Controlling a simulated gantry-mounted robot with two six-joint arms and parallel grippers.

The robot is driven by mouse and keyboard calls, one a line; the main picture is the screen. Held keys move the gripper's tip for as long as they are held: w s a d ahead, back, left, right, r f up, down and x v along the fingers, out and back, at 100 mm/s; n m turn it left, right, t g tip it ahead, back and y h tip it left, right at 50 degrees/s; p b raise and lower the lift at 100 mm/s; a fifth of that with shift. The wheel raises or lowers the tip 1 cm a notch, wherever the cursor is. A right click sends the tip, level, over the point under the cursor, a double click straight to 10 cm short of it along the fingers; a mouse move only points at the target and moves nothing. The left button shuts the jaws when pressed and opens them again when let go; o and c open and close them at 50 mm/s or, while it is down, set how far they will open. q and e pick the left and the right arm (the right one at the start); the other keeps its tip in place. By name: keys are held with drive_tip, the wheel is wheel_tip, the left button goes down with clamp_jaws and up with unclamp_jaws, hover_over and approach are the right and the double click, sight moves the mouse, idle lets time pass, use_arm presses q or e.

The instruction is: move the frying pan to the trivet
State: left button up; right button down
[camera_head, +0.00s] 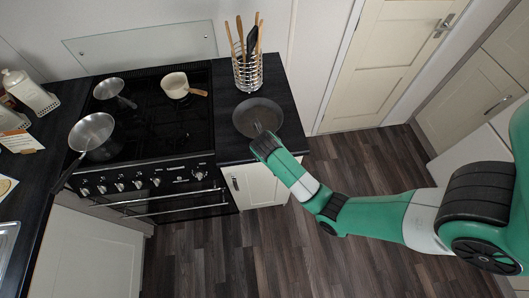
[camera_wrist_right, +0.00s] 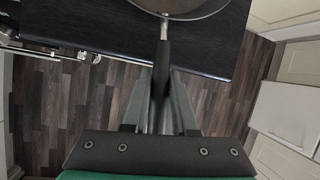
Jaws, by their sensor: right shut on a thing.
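The dark round frying pan (camera_head: 250,117) is over the black counter to the right of the stove, and its near edge also shows at the top of the wrist view (camera_wrist_right: 190,14). My right gripper (camera_head: 262,143) is shut on the pan's handle, which runs between the fingers in the wrist view (camera_wrist_right: 163,55). I cannot tell whether the pan touches the surface below it. No trivet can be made out; whatever lies directly under the pan is hidden. My left gripper is not in view.
A wire utensil holder (camera_head: 247,72) stands on the counter just behind the pan. The black stove (camera_head: 150,125) to the left carries a steel pan (camera_head: 92,131), a smaller pan (camera_head: 109,88) and a cream pot (camera_head: 174,84). Floor (camera_head: 260,250) is open in front.

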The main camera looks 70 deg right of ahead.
drive_tip(key=shift+w+d+f, duration=0.1)
drive_tip(key=shift+f, duration=0.05)
drive_tip(key=c, duration=0.7)
unclamp_jaws()
